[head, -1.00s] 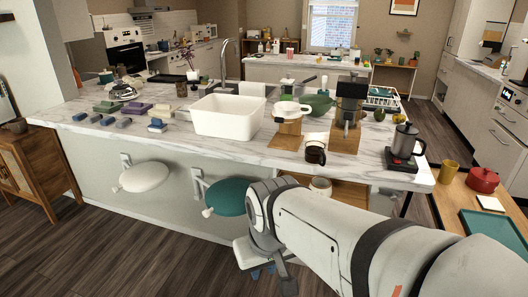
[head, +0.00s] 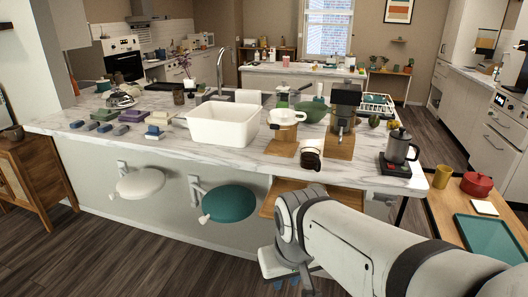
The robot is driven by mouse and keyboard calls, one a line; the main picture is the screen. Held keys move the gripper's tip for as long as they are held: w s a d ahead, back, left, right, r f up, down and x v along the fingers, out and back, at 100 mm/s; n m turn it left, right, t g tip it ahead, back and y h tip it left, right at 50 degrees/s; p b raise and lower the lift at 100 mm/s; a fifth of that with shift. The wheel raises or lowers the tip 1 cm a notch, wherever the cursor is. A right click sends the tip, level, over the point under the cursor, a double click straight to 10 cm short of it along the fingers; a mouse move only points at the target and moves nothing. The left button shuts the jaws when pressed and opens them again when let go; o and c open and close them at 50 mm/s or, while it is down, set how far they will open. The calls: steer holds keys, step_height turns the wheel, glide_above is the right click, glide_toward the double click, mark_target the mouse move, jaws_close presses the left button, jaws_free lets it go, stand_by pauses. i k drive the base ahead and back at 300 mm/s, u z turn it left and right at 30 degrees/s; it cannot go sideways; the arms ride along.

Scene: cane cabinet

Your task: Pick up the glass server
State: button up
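The glass server (head: 310,156) appears to be the small dark jug near the front edge of the marble counter (head: 350,180). It stands in front of two wooden coffee stands, and its details are too small to make out. My arm reaches in from the lower right, in front of and below the counter edge. Its end, with my gripper (head: 306,286), points down near the bottom of the picture, below and apart from the server. The fingers are too dark and small to tell open from shut.
A white dripper (head: 286,117) on a wooden stand and a dark grinder (head: 344,105) stand behind the server. A kettle (head: 399,146) is to its right, a white basin (head: 223,122) to its left. Stools (head: 229,203) line the counter front. A low table (head: 446,205) is at right.

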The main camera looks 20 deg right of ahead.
mark_target(309, 154)
steer(key=u, duration=0.05)
steer(key=i, duration=0.95)
steer(key=z, duration=0.05)
